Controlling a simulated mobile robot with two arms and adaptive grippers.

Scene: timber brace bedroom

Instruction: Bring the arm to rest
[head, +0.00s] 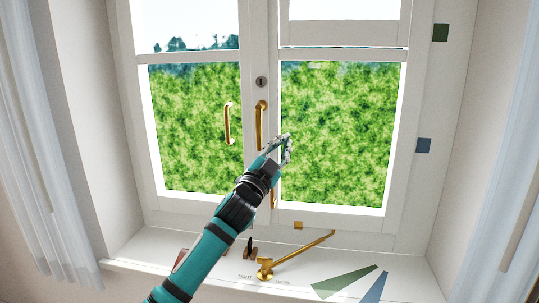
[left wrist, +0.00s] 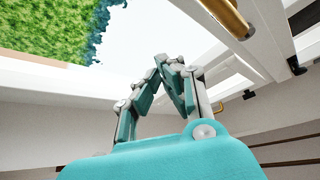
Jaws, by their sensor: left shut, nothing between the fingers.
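My left arm reaches up from the lower part of the head view to the white window. My left gripper (head: 285,141) is in front of the lower right pane, a little right of the central brass handle (head: 261,111). In the left wrist view its fingertips (left wrist: 168,64) are drawn together with nothing between them. A brass bar (left wrist: 229,17) shows above and right of the fingers there, apart from them. Whether the gripper touches the window is unclear in the head view. My right gripper is not in view.
A second brass handle (head: 228,124) is on the left sash. A brass stay (head: 298,254) lies across the white sill (head: 415,285), beside green and blue wedge shapes. My forearm covers part of the sill. Pale curtains (head: 45,150) hang at both sides.

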